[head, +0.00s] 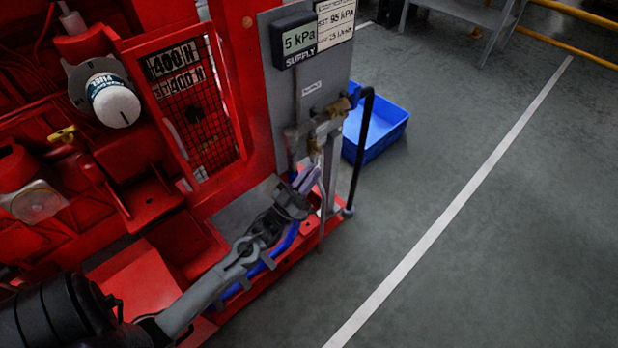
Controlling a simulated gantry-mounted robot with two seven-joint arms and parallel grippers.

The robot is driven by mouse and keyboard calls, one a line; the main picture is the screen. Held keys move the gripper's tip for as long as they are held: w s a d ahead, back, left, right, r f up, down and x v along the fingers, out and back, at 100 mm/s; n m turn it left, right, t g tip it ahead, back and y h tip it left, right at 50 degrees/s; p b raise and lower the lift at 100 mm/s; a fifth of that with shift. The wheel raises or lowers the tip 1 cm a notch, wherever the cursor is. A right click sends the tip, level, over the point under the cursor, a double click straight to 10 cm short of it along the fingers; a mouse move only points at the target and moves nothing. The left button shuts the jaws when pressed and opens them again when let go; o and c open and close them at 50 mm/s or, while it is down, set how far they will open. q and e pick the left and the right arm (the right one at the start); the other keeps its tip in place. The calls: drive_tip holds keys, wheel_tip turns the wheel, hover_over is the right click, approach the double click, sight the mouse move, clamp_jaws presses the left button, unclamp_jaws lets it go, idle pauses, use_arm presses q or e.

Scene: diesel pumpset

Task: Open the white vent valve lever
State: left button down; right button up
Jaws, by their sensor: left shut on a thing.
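The white vent valve lever (314,148) hangs down from the pipework on the grey panel, below a brass valve (338,107). Only its upper part shows clearly; the lower end is small and partly hidden by my fingers. My left gripper (309,177) reaches up from the lower left and is shut on the lever at its lower end. My right gripper is not in view.
The grey panel (285,90) carries a 5 kPa supply display (297,39). A black bent pipe (360,150) stands right of the valve. A blue crate (385,135) sits behind it. Red pumpset framework (255,100) fills the left. Open floor lies right.

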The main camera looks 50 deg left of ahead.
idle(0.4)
use_arm(q)
drive_tip(key=c, duration=1.2)
unclamp_jaws()
drive_tip(key=shift+c, duration=0.2)
drive_tip(key=shift+f, duration=0.1)
drive_tip(key=shift+s+f+p, duration=0.2)
drive_tip(key=shift+s+p, duration=0.15)
drive_tip(key=p+v, duration=0.2)
drive_tip(key=v, duration=0.4)
drive_tip(key=shift+s+f, duration=0.25)
